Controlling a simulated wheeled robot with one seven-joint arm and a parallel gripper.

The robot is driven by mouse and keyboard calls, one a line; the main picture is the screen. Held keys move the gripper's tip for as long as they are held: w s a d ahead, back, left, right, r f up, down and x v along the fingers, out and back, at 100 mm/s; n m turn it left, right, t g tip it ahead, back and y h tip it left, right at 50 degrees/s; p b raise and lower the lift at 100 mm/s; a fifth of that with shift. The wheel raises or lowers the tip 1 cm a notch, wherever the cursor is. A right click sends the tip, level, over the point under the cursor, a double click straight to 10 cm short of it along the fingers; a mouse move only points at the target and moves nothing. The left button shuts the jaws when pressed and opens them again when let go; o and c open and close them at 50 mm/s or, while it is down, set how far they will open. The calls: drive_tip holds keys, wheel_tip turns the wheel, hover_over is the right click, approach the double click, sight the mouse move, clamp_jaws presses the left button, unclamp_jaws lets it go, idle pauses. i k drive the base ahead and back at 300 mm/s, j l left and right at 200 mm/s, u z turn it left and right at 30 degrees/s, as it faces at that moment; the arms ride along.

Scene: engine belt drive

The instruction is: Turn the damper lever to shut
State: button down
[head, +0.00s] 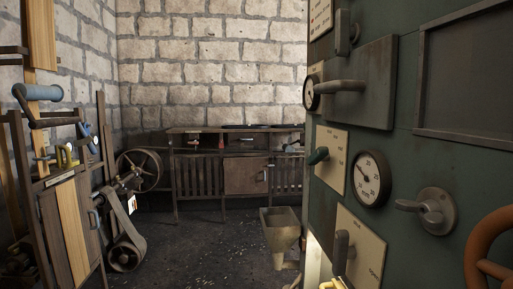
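A green machine cabinet (405,150) fills the right side and carries several levers. I cannot tell which is the damper lever; the plate lettering is too small to read. A dark lever (342,32) points up at the top. A grey handle (345,86) lies level on a raised panel. A greenish lever (318,155) sits on a cream plate (334,150). A grey lever (341,250) stands upright on a lower cream plate (365,255). Another grey lever (411,205) points left from a round boss (436,211).
A dial gauge (370,178) and an orange handwheel (480,250) are on the cabinet. A hopper (280,232) stands left of it. A wooden bench (246,176) is at the back wall, belt pulleys (127,250) at left. The middle floor (215,235) is clear.

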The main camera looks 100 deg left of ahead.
sight(322, 153)
drive_tip(key=u, duration=2.1)
